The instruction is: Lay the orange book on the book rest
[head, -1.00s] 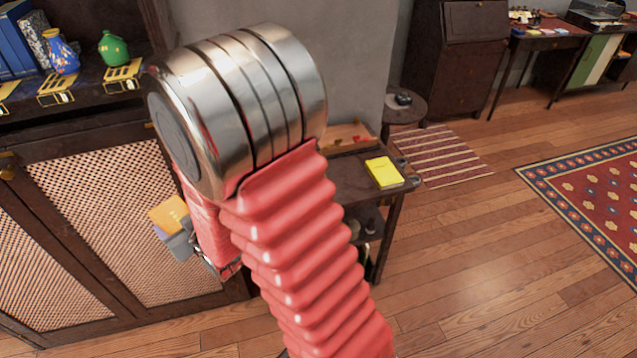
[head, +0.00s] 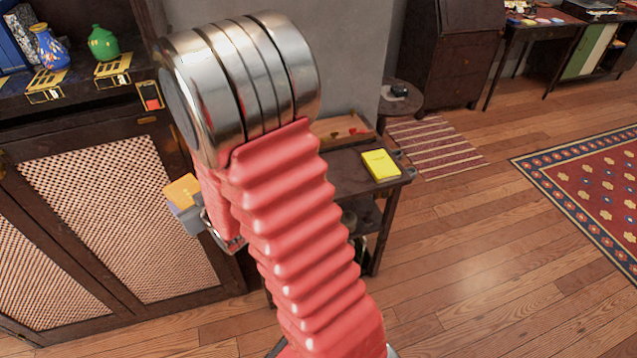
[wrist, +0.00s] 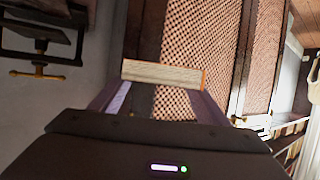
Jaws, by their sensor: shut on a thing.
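The orange book (head: 183,190) is in my gripper (head: 190,215), left of my red-sleeved arm and in front of the cabinet's woven door. In the wrist view the book (wrist: 162,74) shows edge-on, with pale pages and a thin orange cover edge, crosswise between the two fingers of my gripper (wrist: 162,82). The gripper is shut on it and holds it in the air. My arm hides part of the gripper in the head view. I cannot make out the book rest for certain in either view.
A dark cabinet (head: 90,150) with woven doors stands at left, a blue vase (head: 47,45) and green vase (head: 103,42) on top. A small dark table (head: 345,177) behind my arm bears a yellow book-like item (head: 380,164) and a wooden tray (head: 347,130). Open wooden floor (head: 480,270) lies right.

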